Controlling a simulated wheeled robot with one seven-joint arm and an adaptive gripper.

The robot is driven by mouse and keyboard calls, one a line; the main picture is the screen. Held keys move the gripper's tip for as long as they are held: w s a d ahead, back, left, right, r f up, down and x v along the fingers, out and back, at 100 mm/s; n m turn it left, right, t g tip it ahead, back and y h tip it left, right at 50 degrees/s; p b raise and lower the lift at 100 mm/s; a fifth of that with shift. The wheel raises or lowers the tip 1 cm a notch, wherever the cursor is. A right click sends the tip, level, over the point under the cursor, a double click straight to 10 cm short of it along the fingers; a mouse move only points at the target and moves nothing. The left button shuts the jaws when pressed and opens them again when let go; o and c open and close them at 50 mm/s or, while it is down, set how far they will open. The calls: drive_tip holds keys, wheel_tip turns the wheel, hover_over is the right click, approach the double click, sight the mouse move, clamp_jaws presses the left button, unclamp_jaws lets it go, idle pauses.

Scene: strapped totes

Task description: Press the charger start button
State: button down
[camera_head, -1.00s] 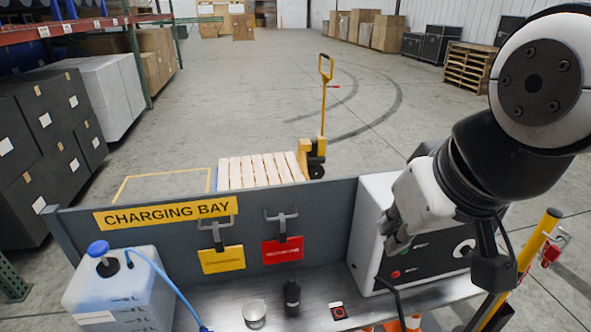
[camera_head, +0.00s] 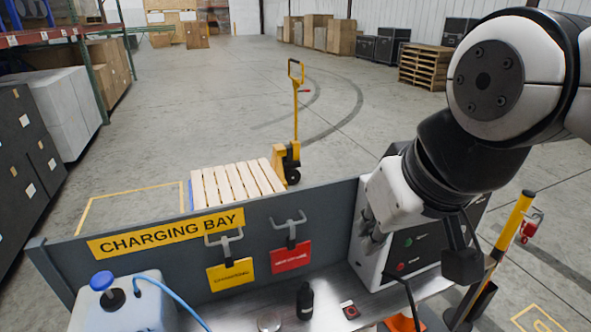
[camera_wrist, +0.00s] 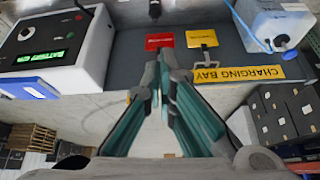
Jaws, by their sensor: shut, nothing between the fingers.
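The charger (camera_head: 374,275) is a white box with a black front panel at the bench's right end. In the head view a green button (camera_head: 408,242) shows on the panel, above a red button (camera_head: 401,266). In the wrist view, the charger (camera_wrist: 92,62) is at upper left, with a lit green display (camera_wrist: 40,57) and the red button (camera_wrist: 78,17). My gripper (camera_head: 374,243) is shut and empty, beside the charger's left edge in the head view, apart from the buttons. Its fingers (camera_wrist: 160,68) point toward the bench in the wrist view. My arm hides part of the panel.
The grey back board carries a CHARGING BAY sign (camera_head: 166,233), a yellow tag (camera_head: 230,275) and a red tag (camera_head: 290,256) on hooks. A blue-capped jug (camera_head: 125,305), a black bottle (camera_head: 305,301) and a small red-and-black item (camera_head: 350,310) stand on the bench. A yellow post (camera_head: 513,228) stands at right.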

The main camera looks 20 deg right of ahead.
sight(408, 243)
drive_tip(key=w+d+f+m+g+y+b, duration=0.2)
drive_tip(key=w+d+f+m+y+b, duration=0.35)
drive_tip(key=w+d+f+m, duration=1.15)
drive_tip(key=s+d+f+m+t+h+b, duration=0.2)
drive_tip(key=d+f+m+t+b, duration=0.3)
drive_tip(key=d+f, duration=1.7)
wheel_tip(408, 243, down, 3)
drive_tip(key=m+b, duration=0.1)
drive_tip(key=m, duration=0.4)
drive_tip(key=shift+r, duration=0.1)
drive_tip(key=w+b, duration=0.2)
drive_tip(key=w, duration=0.6)
drive_tip(key=shift+w+a, duration=0.3)
drive_tip(key=shift+w, duration=0.1)
drive_tip(key=shift+w, duration=0.1)
drive_tip(key=shift+w, duration=0.3)
